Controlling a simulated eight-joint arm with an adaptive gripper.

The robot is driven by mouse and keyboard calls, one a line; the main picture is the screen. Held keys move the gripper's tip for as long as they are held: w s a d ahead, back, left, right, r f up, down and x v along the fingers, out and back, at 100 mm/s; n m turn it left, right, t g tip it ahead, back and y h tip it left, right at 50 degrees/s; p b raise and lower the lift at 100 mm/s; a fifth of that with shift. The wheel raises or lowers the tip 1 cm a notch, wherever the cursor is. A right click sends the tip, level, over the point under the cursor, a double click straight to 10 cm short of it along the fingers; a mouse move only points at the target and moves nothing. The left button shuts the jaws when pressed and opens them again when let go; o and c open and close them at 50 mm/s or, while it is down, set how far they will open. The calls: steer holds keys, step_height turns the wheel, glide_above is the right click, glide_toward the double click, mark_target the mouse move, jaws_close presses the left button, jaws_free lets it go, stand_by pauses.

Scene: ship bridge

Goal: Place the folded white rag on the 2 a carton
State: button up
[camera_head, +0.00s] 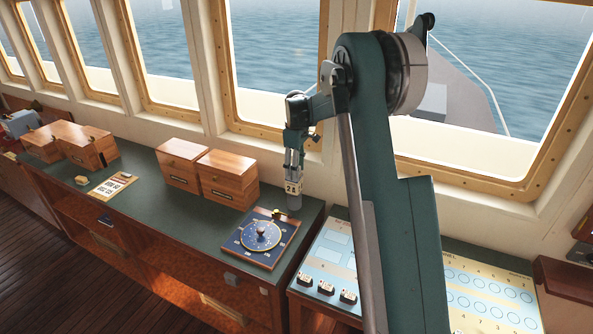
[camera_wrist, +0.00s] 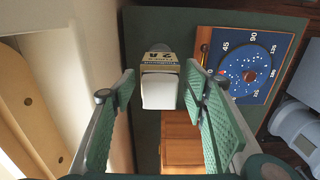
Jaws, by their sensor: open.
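My gripper (camera_head: 294,168) points down at the back right end of the green counter. In the wrist view its two green-padded fingers stand apart, one on each side of a plain white block-like shape (camera_wrist: 158,91), with a gap on both sides. This shape may be the folded white rag or the carton's own white top; I cannot tell which. Right beyond it shows the 2 A carton (camera_wrist: 160,56), with a pale yellow and blue label. In the head view the carton (camera_head: 293,188) stands just below my fingertips. No other white rag is recognisable.
A blue round dial board (camera_head: 262,236) lies in front of the carton. Wooden boxes (camera_head: 228,178) stand to its left, with more boxes (camera_head: 88,146) at the far left. A lettered card (camera_head: 111,187) lies between. The window wall is close behind. The counter's middle is clear.

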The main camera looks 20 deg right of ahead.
step_height(320, 180, up, 12)
steer(key=shift+r, duration=0.15)
stand_by(0.7)
stand_by(0.7)
steer(key=s+a+r+m+t, duration=0.1)
steer(key=s+a+r, duration=0.25)
steer(key=s, duration=0.55)
steer(key=s+a+r+m+t, duration=0.1)
steer(key=s+a+r+m, duration=0.1)
steer(key=s+r, duration=0.45)
steer(key=s+a+r+m+t, duration=0.1)
steer(key=s+a+r, duration=0.15)
steer(key=s, duration=0.85)
steer(key=s+a+f+m+t, duration=0.1)
steer(key=s+a+f, duration=0.1)
steer(key=s, duration=0.7)
steer(key=s+a+f+m+t, duration=0.1)
steer(key=s+f, duration=0.3)
steer(key=s, duration=0.5)
steer(key=s+a+f+m+t, duration=0.2)
steer(key=s+a+f+m, duration=0.1)
steer(key=s, duration=0.6)
steer(key=shift+f, duration=0.5)
